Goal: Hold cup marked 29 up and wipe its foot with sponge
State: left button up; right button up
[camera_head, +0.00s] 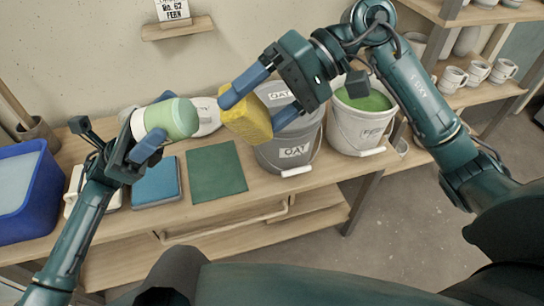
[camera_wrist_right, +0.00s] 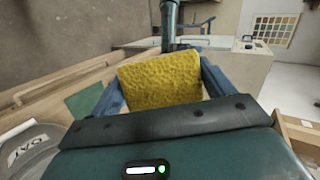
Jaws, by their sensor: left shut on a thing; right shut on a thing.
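A green cup with a pale white end (camera_head: 172,119) is held in my left gripper (camera_head: 152,132), above the back left of the bench. It lies tilted on its side, white end to the left and green end to the right; no number is readable on it. My right gripper (camera_head: 254,108) is shut on a yellow sponge (camera_head: 246,122), to the right of the cup with a gap between them. In the right wrist view the sponge (camera_wrist_right: 160,78) sits between both blue fingers of my right gripper (camera_wrist_right: 160,88).
Grey OAT bucket (camera_head: 291,150) and white bucket of green glaze (camera_head: 352,130) stand right on the bench. A blue tub (camera_head: 28,195) is at the left. A blue pad (camera_head: 155,183) and a dark green mat (camera_head: 217,172) lie in front. White cups (camera_head: 478,71) stand on a shelf.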

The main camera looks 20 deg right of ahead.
aim_at(248, 99)
jog(key=r, duration=0.1)
jog(key=r+y, duration=0.1)
jog(key=r, duration=0.1)
jog(key=shift+s+r, duration=0.1)
jog(key=shift+s, duration=0.25)
jog(key=shift+a+r, duration=0.1)
jog(key=shift+r, duration=0.05)
jog(key=shift+w+a+f, duration=0.25)
jog(key=shift+a+f, duration=0.05)
jog(key=shift+a, duration=0.5)
jog(key=shift+w+a+f, duration=0.25)
jog(key=shift+a+f, duration=0.1)
jog(key=shift+a, duration=0.45)
jog(key=shift+w+a+f, duration=0.25)
jog(key=shift+a+f, duration=0.05)
jog(key=shift+a, duration=0.5)
jog(key=shift+w+a+f, duration=0.15)
jog(key=shift+a+f, duration=0.1)
jog(key=shift+a, duration=0.3)
